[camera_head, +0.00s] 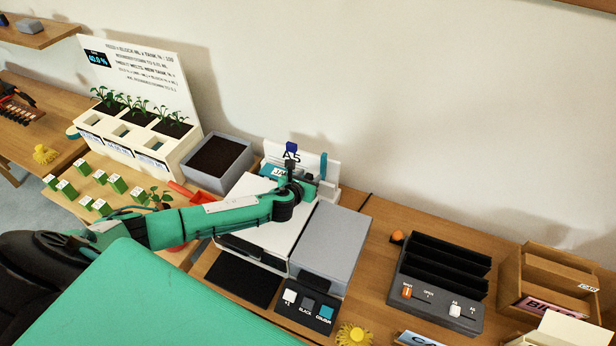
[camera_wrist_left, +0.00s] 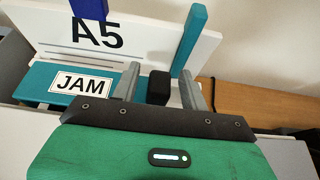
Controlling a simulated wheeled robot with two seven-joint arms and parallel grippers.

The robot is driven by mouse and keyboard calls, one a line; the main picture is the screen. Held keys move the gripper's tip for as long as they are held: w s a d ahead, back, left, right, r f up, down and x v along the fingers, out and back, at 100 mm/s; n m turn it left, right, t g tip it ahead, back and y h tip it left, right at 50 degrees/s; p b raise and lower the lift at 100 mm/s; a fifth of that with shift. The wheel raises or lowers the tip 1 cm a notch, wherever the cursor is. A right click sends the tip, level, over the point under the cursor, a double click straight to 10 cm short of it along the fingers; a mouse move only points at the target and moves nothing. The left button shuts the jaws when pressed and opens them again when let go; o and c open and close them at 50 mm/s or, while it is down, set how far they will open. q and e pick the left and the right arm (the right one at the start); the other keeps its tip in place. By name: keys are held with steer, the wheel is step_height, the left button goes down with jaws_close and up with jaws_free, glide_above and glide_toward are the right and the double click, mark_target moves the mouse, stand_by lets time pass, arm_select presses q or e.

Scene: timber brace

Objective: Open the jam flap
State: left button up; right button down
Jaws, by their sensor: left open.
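The teal jam flap (camera_head: 268,171) with a white JAM label lies on top of the white printer (camera_head: 243,193), in front of a white A5 panel (camera_head: 331,168). In the left wrist view the flap (camera_wrist_left: 38,77) looks closed and flat. My left gripper (camera_head: 303,180) is above the printer at the flap's right end. In the left wrist view its grey fingers (camera_wrist_left: 160,92) are open, one on each side of a small black block (camera_wrist_left: 158,84). I cannot tell whether they touch it. The gripper hides part of the flap. My right gripper is not in view.
A teal upright post (camera_wrist_left: 191,38) stands close behind the fingers, and a blue piece (camera_wrist_left: 89,8) tops the A5 panel. A grey box (camera_head: 331,240) adjoins the printer on the right. A button panel (camera_head: 308,303) is in front. A planter box (camera_head: 216,161) stands left.

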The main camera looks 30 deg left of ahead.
arm_select(q)
steer(key=shift+c, duration=0.5)
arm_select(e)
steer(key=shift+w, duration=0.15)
arm_select(q)
jaws_close()
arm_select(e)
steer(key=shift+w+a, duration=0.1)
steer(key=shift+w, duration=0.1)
arm_select(q)
steer(key=shift+r, duration=0.1)
